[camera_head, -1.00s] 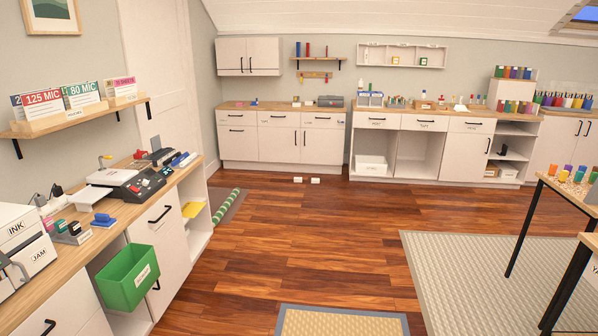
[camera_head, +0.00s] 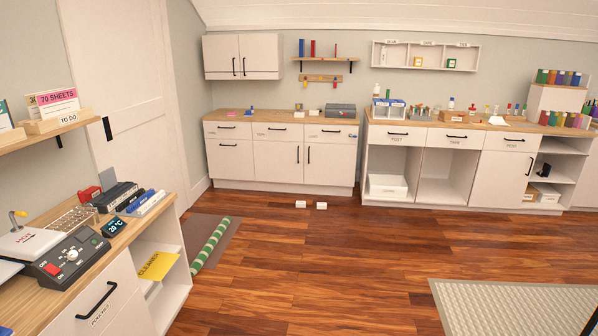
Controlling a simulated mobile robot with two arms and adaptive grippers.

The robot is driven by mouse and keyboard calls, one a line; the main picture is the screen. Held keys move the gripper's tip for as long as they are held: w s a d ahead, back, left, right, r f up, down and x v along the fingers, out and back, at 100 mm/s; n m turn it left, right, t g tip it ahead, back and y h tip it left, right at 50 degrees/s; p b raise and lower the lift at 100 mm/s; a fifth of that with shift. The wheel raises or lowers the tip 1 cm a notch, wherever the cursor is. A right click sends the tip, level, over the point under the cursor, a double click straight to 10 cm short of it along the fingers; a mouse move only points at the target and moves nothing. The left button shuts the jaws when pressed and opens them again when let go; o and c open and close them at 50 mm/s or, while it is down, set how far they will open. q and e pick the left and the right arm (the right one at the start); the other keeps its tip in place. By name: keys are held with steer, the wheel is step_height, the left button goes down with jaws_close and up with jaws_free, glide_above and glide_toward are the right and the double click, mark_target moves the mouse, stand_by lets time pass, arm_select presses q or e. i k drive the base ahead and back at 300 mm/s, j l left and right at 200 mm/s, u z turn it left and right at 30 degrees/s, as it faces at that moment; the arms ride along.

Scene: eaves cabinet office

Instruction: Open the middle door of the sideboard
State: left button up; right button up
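The sideboard (camera_head: 281,188) is a low white cabinet with a wooden top against the back wall. It has three drawers (camera_head: 278,132) in a row under the top. Its middle door (camera_head: 275,162) is shut, with a black upright handle (camera_head: 298,154) near its right edge. The right door (camera_head: 333,165) is also shut, with its handle close beside the middle door's handle. The left column has a lower front (camera_head: 230,160) with a horizontal handle. Neither of my grippers is in view.
Two small white blocks (camera_head: 300,204) lie on the floor before the sideboard. A green striped roll (camera_head: 210,245) lies on a dark mat at left. A counter with a laminator (camera_head: 68,256) stands at near left. A pale rug (camera_head: 515,306) lies at right. The wooden floor between is clear.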

mark_target(275, 162)
steer(key=i, duration=4.05)
steer(key=i+z, duration=0.15)
steer(key=i, duration=0.5)
steer(key=i+j+z, duration=0.15)
steer(key=i, duration=0.5)
steer(key=j, duration=0.05)
